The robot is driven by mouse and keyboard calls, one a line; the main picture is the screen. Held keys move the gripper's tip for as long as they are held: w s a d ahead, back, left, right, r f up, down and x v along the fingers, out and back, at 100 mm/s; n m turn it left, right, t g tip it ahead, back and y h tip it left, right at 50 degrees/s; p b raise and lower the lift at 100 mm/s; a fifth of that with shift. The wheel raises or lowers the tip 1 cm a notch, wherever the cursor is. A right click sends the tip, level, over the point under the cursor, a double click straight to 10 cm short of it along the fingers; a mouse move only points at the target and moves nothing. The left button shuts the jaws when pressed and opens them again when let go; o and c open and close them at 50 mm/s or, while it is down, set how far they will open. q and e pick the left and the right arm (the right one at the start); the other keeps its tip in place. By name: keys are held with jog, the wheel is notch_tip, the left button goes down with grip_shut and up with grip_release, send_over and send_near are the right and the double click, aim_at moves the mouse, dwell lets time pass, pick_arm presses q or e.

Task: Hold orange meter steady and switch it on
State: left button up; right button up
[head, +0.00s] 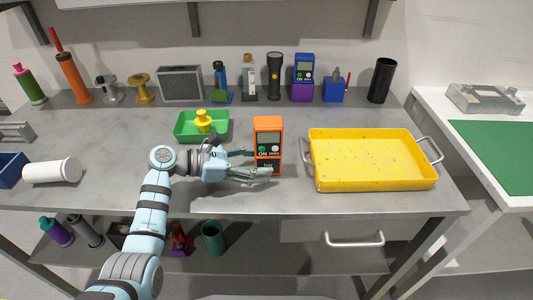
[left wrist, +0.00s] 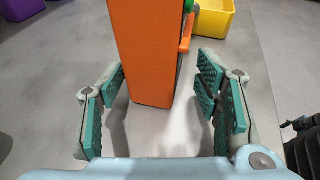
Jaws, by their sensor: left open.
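The orange meter (head: 268,126) stands upright on the grey bench, its front with a dark display, buttons and the word ON facing me. My left gripper (head: 252,163) is open, with one finger near the meter's left side and the other in front of its lower part in the head view. In the left wrist view the meter's plain orange side (left wrist: 146,55) stands ahead of and partly between the spread fingers of my left gripper (left wrist: 163,103).
A yellow tray (head: 316,178) with metal handles lies right of the meter. A green tray (head: 181,132) holding a yellow part is behind left. A blue meter (head: 304,68) on a purple block stands in the back row. A white cylinder (head: 52,171) lies at left.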

pick_arm(q)
jog(key=shift+w+d, duration=0.25)
jog(key=shift+d, duration=0.65)
pick_arm(e)
jog(key=shift+w+r, duration=0.2)
jog(key=shift+r, duration=0.1)
pick_arm(q)
jog(key=shift+f, duration=0.1)
jog(key=c, duration=0.9)
pick_arm(e)
jog(key=shift+d, duration=0.1)
grip_shut()
